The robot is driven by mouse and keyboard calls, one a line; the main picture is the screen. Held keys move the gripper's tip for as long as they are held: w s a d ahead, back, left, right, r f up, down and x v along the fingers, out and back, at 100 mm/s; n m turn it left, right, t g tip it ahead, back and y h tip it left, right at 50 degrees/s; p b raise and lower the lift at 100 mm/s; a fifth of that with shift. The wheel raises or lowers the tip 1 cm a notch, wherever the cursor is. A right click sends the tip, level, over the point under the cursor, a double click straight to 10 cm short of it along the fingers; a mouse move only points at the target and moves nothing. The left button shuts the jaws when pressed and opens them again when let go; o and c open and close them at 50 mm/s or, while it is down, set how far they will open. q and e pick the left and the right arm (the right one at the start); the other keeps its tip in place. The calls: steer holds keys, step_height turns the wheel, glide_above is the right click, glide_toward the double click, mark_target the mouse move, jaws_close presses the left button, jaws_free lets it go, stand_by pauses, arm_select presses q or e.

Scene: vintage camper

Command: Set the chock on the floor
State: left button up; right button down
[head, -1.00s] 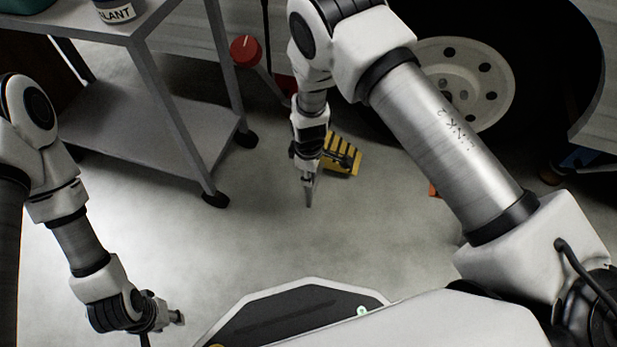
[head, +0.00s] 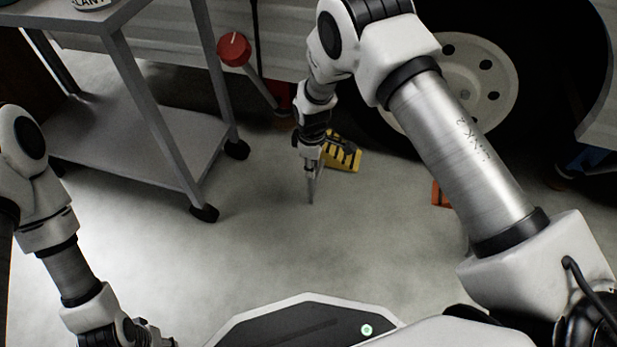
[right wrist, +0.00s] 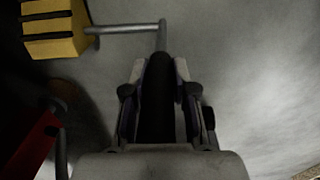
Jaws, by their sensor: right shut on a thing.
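The chock (head: 343,153) is a yellow wedge with black stripes. In the head view it is beside my right gripper (head: 311,185), in front of the camper's wheel. In the right wrist view the chock (right wrist: 55,28) shows at the top left, with a grey rod handle running from it to my right gripper (right wrist: 160,65). The right gripper points down and is shut on that handle. I cannot tell whether the chock touches the floor (head: 270,255). My left gripper (head: 155,336) is at the bottom left edge, partly cut off, and its jaws are unclear.
A grey wheeled cart (head: 150,150) stands at left. A red round knob (head: 233,48) on an arm is behind the gripper. The wheel with its pale hub (head: 475,75) is at upper right. An orange object (head: 440,194) is partly hidden by my right arm. Open floor lies in front.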

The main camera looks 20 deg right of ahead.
arm_select(q)
steer(key=f+b, duration=0.1)
steer(key=w+f+b, duration=0.1)
steer(key=f+b, duration=0.3)
steer(key=shift+w+f, duration=0.25)
steer(key=shift+w, duration=0.1)
steer(key=shift+w+f+b, duration=0.1)
steer(key=shift+f+b, duration=0.2)
steer(key=shift+f, duration=0.05)
steer(key=shift+t, duration=0.3)
arm_select(e)
steer(key=w+d, duration=0.7)
steer(key=w, duration=0.4)
steer(key=shift+w+d, duration=0.2)
steer(key=shift+d, duration=0.1)
steer(key=shift+f, duration=0.2)
arm_select(q)
steer(key=shift+f, duration=0.15)
arm_select(e)
steer(key=shift+f, duration=0.5)
